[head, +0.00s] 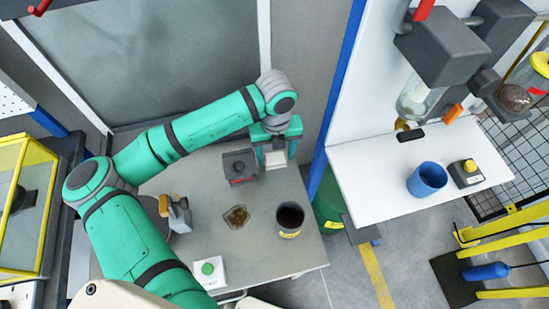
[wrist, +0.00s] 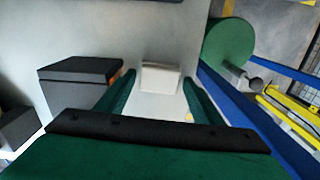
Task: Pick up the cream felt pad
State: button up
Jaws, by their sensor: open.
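The cream felt pad (head: 276,159) is a small pale block on the grey table, near its back right corner. In the wrist view the pad (wrist: 160,77) lies just beyond and between the two fingers. My gripper (head: 277,153) is above the pad, pointing down, with a finger on either side of it. In the wrist view my gripper (wrist: 158,80) is open and nothing is clamped between the fingers. I cannot tell how high the fingertips are above the table. Part of the pad is hidden by the gripper in the head view.
A dark grey box (head: 240,166) stands close left of my gripper, and also shows in the wrist view (wrist: 75,85). A dark cup (head: 290,220), a brown patch (head: 237,217) and a green-button box (head: 208,271) are nearer. A blue upright (head: 338,90) is at right.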

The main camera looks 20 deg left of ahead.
aim_at(275, 157)
jog(key=shift+c, duration=0.2)
jog(key=c, duration=0.8)
jog(key=shift+r, duration=0.1)
notch_tip(275, 157, up, 10)
jog(key=shift+f, duration=0.1)
jog(key=shift+s, duration=0.1)
jog(key=shift+o, duration=0.8)
jog(key=shift+c, duration=0.2)
